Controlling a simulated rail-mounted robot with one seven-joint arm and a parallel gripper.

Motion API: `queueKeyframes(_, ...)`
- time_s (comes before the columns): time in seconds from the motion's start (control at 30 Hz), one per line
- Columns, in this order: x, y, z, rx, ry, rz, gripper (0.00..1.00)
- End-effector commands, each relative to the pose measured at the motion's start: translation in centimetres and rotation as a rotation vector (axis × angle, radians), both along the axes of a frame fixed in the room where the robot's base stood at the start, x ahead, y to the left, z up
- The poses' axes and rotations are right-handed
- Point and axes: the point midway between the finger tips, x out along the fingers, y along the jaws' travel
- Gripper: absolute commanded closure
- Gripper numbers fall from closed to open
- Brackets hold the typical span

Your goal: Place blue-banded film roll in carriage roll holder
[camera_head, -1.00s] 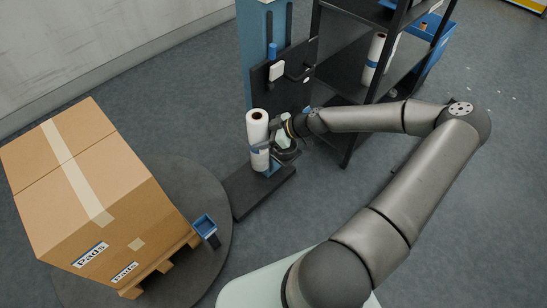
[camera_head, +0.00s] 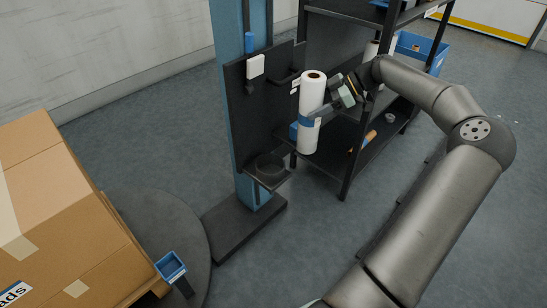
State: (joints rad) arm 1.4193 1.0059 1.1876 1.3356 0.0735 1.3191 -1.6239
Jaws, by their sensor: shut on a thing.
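The blue-banded film roll (camera_head: 311,90) is white, with a brown core at its top and a blue band low around it. It is nearly upright, in the air just right of the carriage. My gripper (camera_head: 322,110) is shut on the roll, reaching from the right; its fingertips are partly hidden. The carriage (camera_head: 246,110) is a dark plate on a blue mast. Its roll holder has a round lower cup (camera_head: 269,183) that looks empty and an upper bracket (camera_head: 284,80). The roll appears apart from the holder, higher than the cup and to its right.
The mast's dark base (camera_head: 243,226) lies below.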

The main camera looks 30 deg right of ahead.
Motion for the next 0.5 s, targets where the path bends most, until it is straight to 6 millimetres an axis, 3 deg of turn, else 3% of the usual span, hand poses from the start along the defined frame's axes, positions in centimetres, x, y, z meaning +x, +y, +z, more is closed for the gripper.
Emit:
queueKeyframes(0.3, 3.2, 6.8, -3.6, 0.001, -0.001, 0.005, 0.84)
queueKeyframes(0.5, 4.3, 8.6, -6.4, 0.0, -0.001, 0.002, 0.84)
